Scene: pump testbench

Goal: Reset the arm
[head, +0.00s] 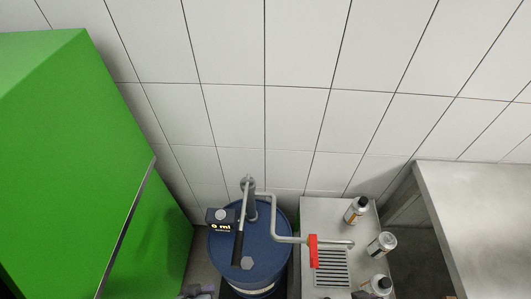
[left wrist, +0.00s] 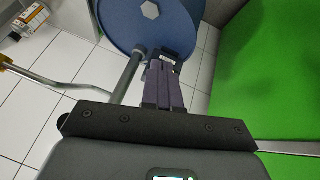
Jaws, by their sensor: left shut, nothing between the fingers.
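A blue drum (head: 265,258) stands at the bottom middle of the head view. A hand pump with a dark lever (head: 238,245) and a small display (head: 221,226) reading "0 ml" sits on it. A grey pipe (head: 273,215) runs from the pump to a red valve handle (head: 313,251). My left gripper (head: 196,291) shows only as a dark tip at the bottom edge, left of the drum. In the left wrist view its fingers (left wrist: 164,68) are shut and empty, over or close to the pump's display. The drum (left wrist: 175,22) shows behind them.
Several bottles, one upright (head: 355,211), stand on a metal bench (head: 318,209) with a drain grate (head: 331,268). A large green cabinet (head: 75,150) fills the left side. A steel table (head: 480,210) stands at the right. White tiles cover the wall behind.

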